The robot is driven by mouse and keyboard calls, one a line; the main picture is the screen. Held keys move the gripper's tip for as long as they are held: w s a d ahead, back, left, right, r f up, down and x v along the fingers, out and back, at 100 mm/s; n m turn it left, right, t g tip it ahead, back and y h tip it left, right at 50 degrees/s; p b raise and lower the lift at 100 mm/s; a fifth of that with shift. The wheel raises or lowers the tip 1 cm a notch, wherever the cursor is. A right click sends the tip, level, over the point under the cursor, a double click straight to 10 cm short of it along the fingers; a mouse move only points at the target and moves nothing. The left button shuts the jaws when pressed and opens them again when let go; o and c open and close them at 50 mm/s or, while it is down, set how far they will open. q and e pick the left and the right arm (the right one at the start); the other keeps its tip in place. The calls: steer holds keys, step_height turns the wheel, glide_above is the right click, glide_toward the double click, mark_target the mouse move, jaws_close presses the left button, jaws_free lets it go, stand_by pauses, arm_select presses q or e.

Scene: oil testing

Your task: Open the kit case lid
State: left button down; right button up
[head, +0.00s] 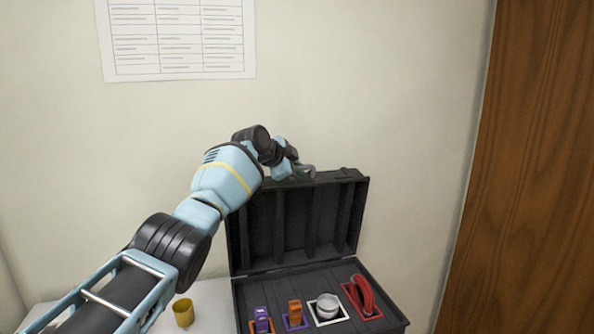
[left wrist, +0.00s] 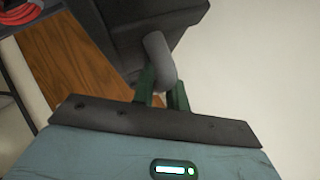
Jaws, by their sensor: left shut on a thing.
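The black kit case (head: 320,280) stands on the white table against the wall, with its lid (head: 290,222) raised about upright behind the base. My left gripper (head: 306,173) is at the lid's top edge. In the left wrist view its green fingers (left wrist: 162,92) are shut on the grey curved lid handle (left wrist: 158,60), and the dark lid (left wrist: 135,25) is beyond it. My right gripper is not in view.
In the case base lie a purple item (head: 262,318), an orange item (head: 295,312), a round silver-white item (head: 327,306) and a red looped item (head: 362,294). A yellow cup (head: 183,312) stands left of the case. A wooden panel (head: 530,170) rises at the right.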

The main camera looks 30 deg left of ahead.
arm_select(q)
steer(key=shift+w+a, duration=0.15)
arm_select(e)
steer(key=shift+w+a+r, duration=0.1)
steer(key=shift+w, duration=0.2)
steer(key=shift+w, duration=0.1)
arm_select(q)
steer(key=c, duration=1.7)
jaws_free()
steer(key=shift+p+v, duration=0.3)
steer(key=shift+v, duration=0.45)
steer(key=p+v, duration=0.1)
steer(key=v, duration=0.4)
steer(key=shift+w+r, duration=0.1)
steer(key=shift+w, duration=0.05)
steer(key=shift+v, duration=0.8)
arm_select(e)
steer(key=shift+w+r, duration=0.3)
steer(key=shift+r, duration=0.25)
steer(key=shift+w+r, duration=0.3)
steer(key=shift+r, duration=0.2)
